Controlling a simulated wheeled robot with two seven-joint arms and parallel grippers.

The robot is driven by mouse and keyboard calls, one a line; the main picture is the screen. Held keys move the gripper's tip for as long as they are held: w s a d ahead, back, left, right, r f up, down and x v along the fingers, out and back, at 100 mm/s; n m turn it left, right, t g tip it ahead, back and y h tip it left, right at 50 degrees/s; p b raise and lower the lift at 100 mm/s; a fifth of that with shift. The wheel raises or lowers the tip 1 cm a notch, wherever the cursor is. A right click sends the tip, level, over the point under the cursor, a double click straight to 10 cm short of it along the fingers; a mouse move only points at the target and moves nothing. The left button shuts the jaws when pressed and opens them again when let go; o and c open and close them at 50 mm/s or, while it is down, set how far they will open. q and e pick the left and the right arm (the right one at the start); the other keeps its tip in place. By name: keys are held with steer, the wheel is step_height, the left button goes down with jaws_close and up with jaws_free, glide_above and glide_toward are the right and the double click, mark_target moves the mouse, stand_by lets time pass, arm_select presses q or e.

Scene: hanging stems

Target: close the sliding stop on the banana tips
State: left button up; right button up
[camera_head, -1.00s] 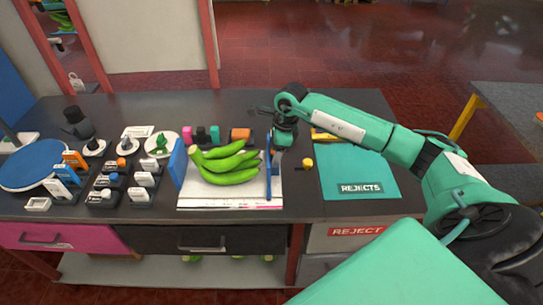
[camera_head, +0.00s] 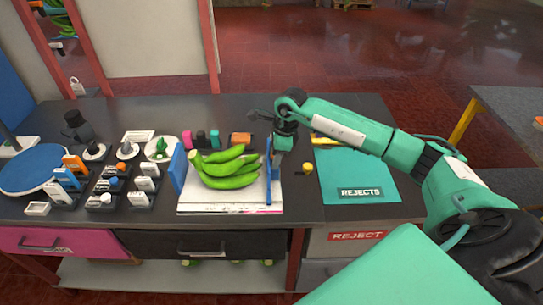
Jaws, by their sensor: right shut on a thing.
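A bunch of green bananas (camera_head: 228,168) lies on a white board (camera_head: 215,202). An upright blue plate (camera_head: 178,168) stands at their left. The sliding stop, a thin blue bar (camera_head: 268,178), stands at their right, with its face seen nearly edge-on. A narrow gap seems to show between it and the banana tips; contact farther down cannot be told. My right gripper (camera_head: 276,165) points down at the right side of the stop and is shut on it; the fingertips are small and partly hidden. My left gripper is not in view.
A yellow knob (camera_head: 309,168) and a teal rejects mat (camera_head: 360,172) are to the right. Small pink, green and orange items (camera_head: 240,138) stand behind the board. Several labelled blocks (camera_head: 140,185) and a round blue disc (camera_head: 30,170) fill the left.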

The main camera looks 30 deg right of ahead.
mark_target(257, 164)
steer(key=shift+w+a, duration=0.1)
steer(key=shift+a, duration=0.05)
steer(key=shift+w+a+b, duration=0.2)
steer(key=shift+w+a, duration=0.2)
steer(key=shift+a, duration=0.25)
steer(key=shift+w+a+b, duration=0.15)
steer(key=shift+w+a, duration=0.2)
steer(key=shift+a, duration=0.3)
steer(key=shift+w+a+b, duration=0.2)
steer(key=shift+w+a, duration=0.2)
steer(key=shift+a, duration=0.25)
steer(key=o, duration=0.8)
steer(key=shift+c, duration=0.2)
steer(key=shift+r, duration=0.1)
